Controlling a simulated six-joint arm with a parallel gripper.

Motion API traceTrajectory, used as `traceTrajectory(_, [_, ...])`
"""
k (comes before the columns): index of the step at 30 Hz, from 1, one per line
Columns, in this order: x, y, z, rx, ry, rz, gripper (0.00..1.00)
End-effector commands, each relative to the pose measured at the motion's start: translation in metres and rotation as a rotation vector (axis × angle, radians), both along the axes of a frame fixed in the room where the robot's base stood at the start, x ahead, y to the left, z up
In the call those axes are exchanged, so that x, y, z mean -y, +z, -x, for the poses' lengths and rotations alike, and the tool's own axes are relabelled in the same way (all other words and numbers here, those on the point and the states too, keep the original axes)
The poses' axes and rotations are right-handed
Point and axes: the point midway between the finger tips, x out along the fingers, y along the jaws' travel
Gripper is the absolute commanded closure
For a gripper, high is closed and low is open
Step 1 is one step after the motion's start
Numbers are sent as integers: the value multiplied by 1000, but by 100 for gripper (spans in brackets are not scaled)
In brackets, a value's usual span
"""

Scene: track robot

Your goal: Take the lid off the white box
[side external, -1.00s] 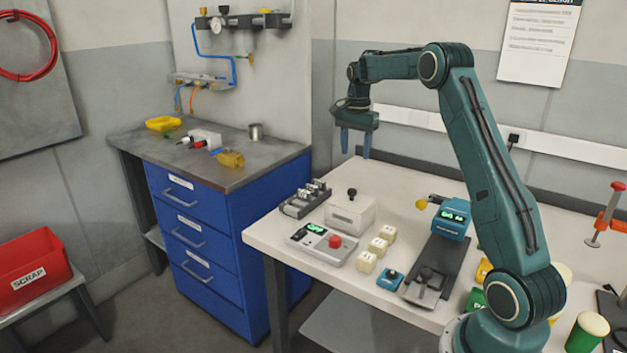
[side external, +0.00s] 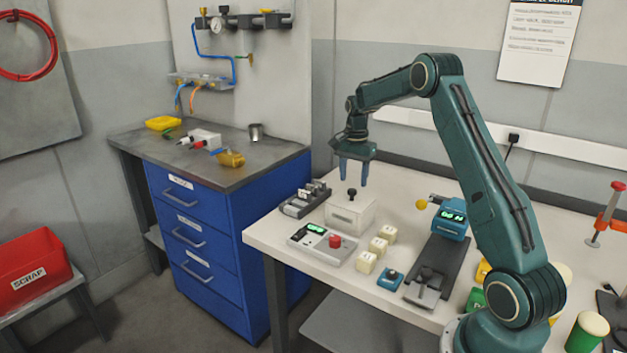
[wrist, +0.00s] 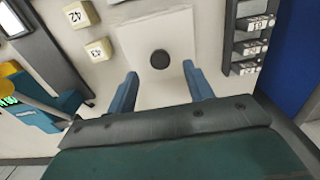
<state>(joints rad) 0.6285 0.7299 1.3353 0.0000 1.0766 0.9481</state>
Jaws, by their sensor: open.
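The white box (side external: 348,216) stands on the pale table, with its lid (side external: 352,202) on top. A dark round knob (side external: 351,193) sticks up from the middle of the lid. My gripper (side external: 354,184) is open and points down just above the lid, its two blue fingers apart around the top of the knob or slightly above it; I cannot tell which. In the wrist view the lid (wrist: 150,30) lies beyond my open fingers (wrist: 160,85), and the knob (wrist: 160,59) shows between and ahead of the fingertips. Nothing is held.
A grey rack (side external: 305,199) stands close left of the box. A control panel with a red button (side external: 335,241) is in front. Several cream numbered blocks (side external: 378,246) and a blue device (side external: 450,220) are to the right. Bare table (side external: 400,180) lies behind the box.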

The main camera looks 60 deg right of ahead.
Motion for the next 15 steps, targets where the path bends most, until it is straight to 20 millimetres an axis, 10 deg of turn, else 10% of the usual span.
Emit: traceTrajectory(15, [-2,-41,0,-2,0,-2,48])
